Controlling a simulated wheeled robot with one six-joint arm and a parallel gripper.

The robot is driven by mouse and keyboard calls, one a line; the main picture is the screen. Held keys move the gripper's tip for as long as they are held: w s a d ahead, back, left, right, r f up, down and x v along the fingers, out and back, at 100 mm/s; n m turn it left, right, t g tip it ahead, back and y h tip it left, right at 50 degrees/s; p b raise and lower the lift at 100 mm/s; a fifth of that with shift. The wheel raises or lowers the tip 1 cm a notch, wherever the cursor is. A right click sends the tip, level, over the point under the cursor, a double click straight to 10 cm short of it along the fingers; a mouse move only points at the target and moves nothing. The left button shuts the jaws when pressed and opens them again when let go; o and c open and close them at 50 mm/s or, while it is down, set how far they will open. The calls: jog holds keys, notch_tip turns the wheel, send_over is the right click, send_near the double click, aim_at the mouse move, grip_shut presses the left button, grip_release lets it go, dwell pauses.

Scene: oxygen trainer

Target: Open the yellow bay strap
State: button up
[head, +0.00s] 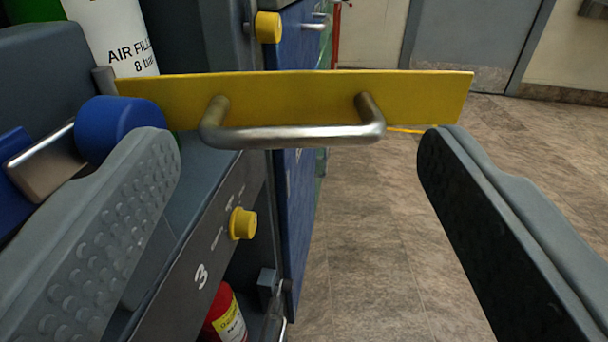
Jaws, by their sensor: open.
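The yellow bay strap (285,92) is a flat yellow bar across the upper middle of the head view. Its left end is near a grey post at the bay, and its right end sticks out over the floor. A metal U-shaped handle (292,133) is fixed to its near face. My gripper (300,150) is open. Its left finger is in front of the bay and its right finger is over the floor. The handle lies between and beyond the fingertips, and nothing is held. I cannot tell whether either finger touches the strap.
A white cylinder (110,38) marked "AIR" stands in the bay behind the strap. A blue roller-like part (118,122) is near the left finger. Yellow knobs (268,27) and (243,224) stick out from the trainer. A red cylinder (226,318) is low down. Tiled floor (375,240) is clear at right.

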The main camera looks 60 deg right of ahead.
jog(key=v, duration=1.5)
jog(key=shift+s+a, duration=0.15)
jog(key=shift+a, duration=0.25)
